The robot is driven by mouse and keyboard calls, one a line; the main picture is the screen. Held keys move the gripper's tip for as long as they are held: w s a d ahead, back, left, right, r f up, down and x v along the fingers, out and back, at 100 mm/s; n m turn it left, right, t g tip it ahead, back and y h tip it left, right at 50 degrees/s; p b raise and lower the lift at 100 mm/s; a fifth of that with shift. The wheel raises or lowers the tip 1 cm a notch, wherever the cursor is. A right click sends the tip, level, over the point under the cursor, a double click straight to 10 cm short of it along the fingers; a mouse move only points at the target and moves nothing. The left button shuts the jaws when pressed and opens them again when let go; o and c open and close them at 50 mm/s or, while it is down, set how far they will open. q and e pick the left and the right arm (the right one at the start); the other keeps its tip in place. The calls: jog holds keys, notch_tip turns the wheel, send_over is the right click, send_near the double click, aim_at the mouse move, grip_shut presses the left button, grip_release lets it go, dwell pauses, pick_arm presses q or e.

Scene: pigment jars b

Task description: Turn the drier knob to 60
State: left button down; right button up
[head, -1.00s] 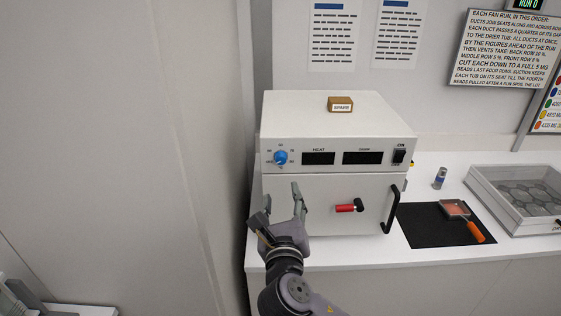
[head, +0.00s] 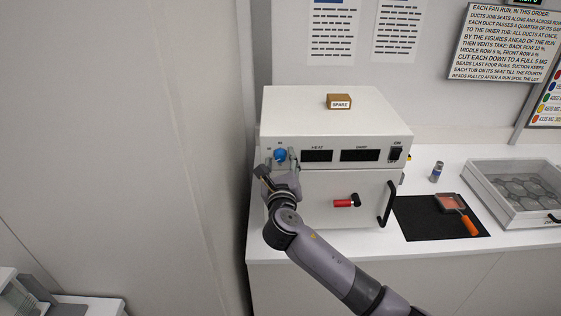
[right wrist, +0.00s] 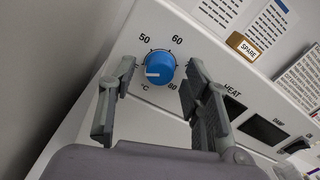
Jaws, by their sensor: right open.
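The blue drier knob (head: 280,155) is on the upper left of the white drier's (head: 335,113) front panel. In the right wrist view the knob (right wrist: 160,67) has a white pointer mark facing left, below the 50. The printed 60 (right wrist: 177,40) is at its upper right and the 80 at its lower right; other dial figures are covered by my fingers. My right gripper (head: 279,166) is open, with one finger on each side of the knob; gaps show between the fingers and the knob in the right wrist view (right wrist: 160,72). My left gripper is out of view.
A small brown SPARE block (head: 340,101) sits on the drier. Below the panel are a red-handled latch (head: 346,203) and a black door handle (head: 387,204). A black mat (head: 420,218) with an orange-handled tool lies to the right. A wall stands close on the left.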

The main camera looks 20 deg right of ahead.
jog(key=shift+c, duration=0.5)
grip_shut()
